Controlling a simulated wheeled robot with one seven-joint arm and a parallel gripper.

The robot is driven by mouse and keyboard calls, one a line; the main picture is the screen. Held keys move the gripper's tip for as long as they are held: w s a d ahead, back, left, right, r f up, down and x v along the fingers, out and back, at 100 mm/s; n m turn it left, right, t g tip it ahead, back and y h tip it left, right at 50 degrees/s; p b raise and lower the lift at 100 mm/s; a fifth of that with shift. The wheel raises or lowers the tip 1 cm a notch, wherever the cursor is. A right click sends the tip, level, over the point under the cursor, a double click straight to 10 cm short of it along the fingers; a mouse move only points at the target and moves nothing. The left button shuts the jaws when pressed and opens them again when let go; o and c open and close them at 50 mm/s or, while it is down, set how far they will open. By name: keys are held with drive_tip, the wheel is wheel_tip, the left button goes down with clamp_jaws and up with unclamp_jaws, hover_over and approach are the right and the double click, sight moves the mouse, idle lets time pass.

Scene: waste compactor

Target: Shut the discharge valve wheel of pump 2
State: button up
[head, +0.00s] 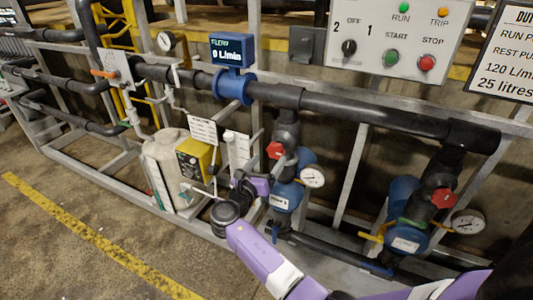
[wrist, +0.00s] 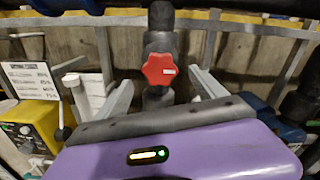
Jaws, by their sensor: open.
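Two red valve wheels stand on dark vertical pipes above blue pumps. The left red wheel (head: 275,150) is above the left pump (head: 287,192); the right red wheel (head: 443,198) is by the right pump (head: 404,215). The pump labels are too small to read for sure. My gripper (head: 262,178) is at the left pump, just below and left of its wheel. In the wrist view a red wheel (wrist: 160,68) is centred ahead, with the open fingers of my gripper (wrist: 160,79) on either side, apart from it. Nothing is between the fingers that I can see gripped.
A flow display (head: 228,53) reads 0 L/min. A control panel (head: 392,35) carries START and STOP buttons and a 2/1 selector. A white tank (head: 166,165) with a yellow box (head: 195,159) stands left of my gripper. Gauges (head: 313,176) and pipes crowd the area; the floor at left is clear.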

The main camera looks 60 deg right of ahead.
sight(274, 153)
drive_tip(key=d, duration=0.6)
drive_tip(key=shift+w+d, duration=0.25)
drive_tip(key=shift+d, duration=0.1)
drive_tip(key=shift+c, duration=0.4)
drive_tip(key=c, duration=1.3)
drive_tip(key=shift+f, duration=0.1)
